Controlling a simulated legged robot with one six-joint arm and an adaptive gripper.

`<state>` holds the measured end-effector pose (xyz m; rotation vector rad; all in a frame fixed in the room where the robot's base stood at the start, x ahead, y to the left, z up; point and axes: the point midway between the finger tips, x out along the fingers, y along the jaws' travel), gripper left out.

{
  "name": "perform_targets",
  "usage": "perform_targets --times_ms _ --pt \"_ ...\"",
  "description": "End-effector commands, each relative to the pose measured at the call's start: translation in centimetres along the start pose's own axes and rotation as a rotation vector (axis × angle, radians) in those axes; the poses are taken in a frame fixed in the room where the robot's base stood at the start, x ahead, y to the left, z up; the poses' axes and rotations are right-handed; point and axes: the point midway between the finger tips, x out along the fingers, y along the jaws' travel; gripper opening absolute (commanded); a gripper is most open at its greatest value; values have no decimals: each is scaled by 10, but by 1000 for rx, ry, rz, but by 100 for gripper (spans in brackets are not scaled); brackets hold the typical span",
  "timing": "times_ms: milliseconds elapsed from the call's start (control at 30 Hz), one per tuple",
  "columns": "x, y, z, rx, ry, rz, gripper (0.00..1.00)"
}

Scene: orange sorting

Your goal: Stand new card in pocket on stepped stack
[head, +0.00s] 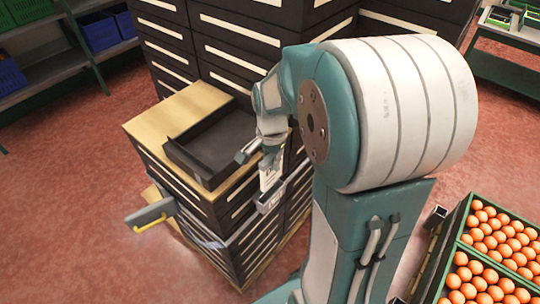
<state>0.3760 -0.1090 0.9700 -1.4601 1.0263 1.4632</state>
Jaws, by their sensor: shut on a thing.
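My gripper (263,149) is at the right side of the stepped stack (226,205), below my teal wrist. It is shut on a small white card (270,174) with dark marks, which hangs upright below the fingers. A grey pocket (265,206) sits on the stack's side just under the card. The card's lower edge is at or just above the pocket's mouth; I cannot tell whether it is inside. The stack is dark crates with pale strips. My arm hides part of its right side.
A dark open tray (204,150) lies on the stack's wooden top (143,127). A grey paddle with a yellow handle (150,221) juts out at left. Taller dark crates (235,52) stand behind. Green crates of oranges (462,233) are at lower right. Red floor at left is clear.

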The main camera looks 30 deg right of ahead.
Motion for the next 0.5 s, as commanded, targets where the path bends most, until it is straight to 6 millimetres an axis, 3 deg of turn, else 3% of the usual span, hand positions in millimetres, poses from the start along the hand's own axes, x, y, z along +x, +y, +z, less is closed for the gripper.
perform_targets --times_ms 500 --pt "32 0 0 0 -1 1 0"
